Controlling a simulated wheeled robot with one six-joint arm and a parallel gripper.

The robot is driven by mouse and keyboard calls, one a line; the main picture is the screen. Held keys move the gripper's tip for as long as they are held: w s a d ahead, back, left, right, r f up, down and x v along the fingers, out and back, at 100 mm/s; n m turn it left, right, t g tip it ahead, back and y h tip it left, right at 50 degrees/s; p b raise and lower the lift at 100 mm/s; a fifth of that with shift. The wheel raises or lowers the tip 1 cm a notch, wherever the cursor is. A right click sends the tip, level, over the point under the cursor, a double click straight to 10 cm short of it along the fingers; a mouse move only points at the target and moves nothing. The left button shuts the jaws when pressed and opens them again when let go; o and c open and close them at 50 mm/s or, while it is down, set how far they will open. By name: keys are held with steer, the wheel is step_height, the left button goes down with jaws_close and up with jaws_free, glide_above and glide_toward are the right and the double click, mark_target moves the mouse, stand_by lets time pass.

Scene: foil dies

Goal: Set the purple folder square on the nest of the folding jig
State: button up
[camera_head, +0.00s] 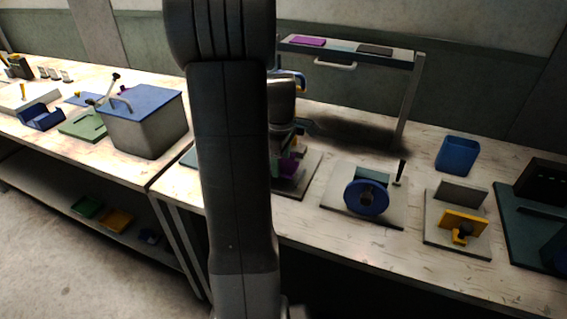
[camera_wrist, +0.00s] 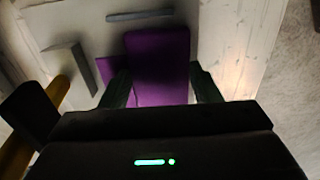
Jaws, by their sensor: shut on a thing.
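My gripper (camera_wrist: 160,90) is shut on the purple folder (camera_wrist: 158,50), which lies between its two dark fingers in the wrist view. A smaller purple patch shows just left of the folder; I cannot tell whether it belongs to the same piece. Below them is a pale plate with a grey bar (camera_wrist: 140,15) and a grey upright block (camera_wrist: 68,62). In the head view, the purple folder (camera_head: 289,166) shows partly beside my arm, over the grey plate of a fixture (camera_head: 304,176), apparently the folding jig. My arm hides much of it, and contact with the nest cannot be told.
A raised shelf (camera_head: 340,46) behind holds a purple piece (camera_head: 307,41) and a dark piece (camera_head: 375,50). To the right stand a blue-wheeled fixture (camera_head: 367,197), a yellow-clamped fixture (camera_head: 464,222) and a blue bin (camera_head: 457,154). A blue-lidded box (camera_head: 147,120) stands left.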

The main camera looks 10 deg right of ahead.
mark_target(283, 160)
steer(key=shift+w+d, duration=0.55)
steer(key=shift+w, duration=0.15)
steer(key=shift+w+f, duration=0.1)
steer(key=shift+f, duration=1.65)
steer(key=shift+f, duration=0.15)
steer(key=o, duration=1)
step_height(283, 160, up, 12)
steer(key=shift+r, duration=0.2)
steer(key=shift+f, duration=0.1)
